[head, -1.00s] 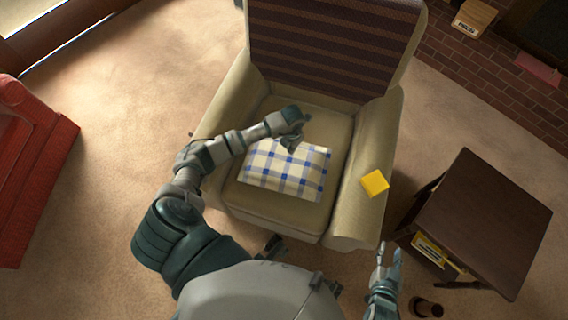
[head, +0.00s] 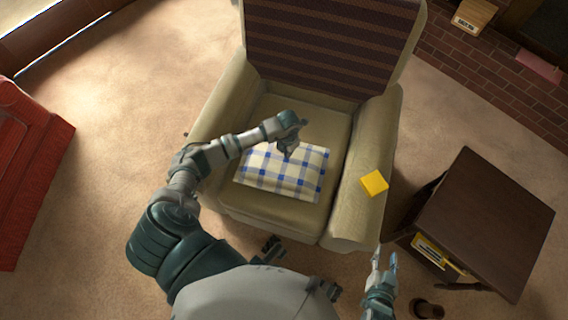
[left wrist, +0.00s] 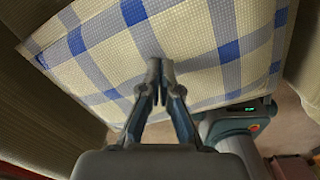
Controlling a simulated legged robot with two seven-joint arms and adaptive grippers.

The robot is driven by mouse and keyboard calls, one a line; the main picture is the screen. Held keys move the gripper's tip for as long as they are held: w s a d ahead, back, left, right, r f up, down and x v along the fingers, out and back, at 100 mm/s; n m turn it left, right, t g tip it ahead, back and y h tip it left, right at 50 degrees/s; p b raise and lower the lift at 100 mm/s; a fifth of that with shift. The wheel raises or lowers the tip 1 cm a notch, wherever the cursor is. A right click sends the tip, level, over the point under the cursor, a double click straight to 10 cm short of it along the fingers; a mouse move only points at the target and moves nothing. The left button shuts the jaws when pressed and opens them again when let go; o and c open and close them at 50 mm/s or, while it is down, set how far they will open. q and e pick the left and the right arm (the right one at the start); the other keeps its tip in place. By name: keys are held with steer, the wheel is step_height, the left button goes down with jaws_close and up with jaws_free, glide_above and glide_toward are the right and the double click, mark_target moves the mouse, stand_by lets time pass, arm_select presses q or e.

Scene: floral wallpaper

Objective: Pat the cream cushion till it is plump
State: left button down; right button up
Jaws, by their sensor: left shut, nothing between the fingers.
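The cream cushion (head: 284,181) with blue checks lies on the seat of the armchair (head: 250,212). My left gripper (head: 287,156) is over the cushion's upper middle, pointing down. In the left wrist view the cushion (left wrist: 205,45) fills the upper part, and the left gripper (left wrist: 160,66) has its fingertips together with nothing between them. The tips are at or very close to the cloth; I cannot tell whether they touch. My right gripper (head: 385,262) is at the lower right in the head view, away from the cushion, with its fingers apart.
A yellow block (head: 374,183) lies on the chair's right armrest. A dark side table (head: 480,215) stands to the right, with a dark cup-like object (head: 428,308) near it on the carpet. A red sofa (head: 35,175) is at the left. Carpet between sofa and chair is clear.

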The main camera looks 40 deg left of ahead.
arm_select(q)
steer(key=shift+f, duration=0.1)
steer(key=shift+r+p, duration=1.4)
steer(key=shift+r, duration=0.45)
steer(key=shift+f, duration=0.1)
steer(key=shift+f, duration=0.3)
steer(key=shift+f+b, duration=1.1)
steer(key=shift+f, duration=0.5)
steer(key=shift+r+p, duration=1.4)
steer(key=shift+r, duration=0.5)
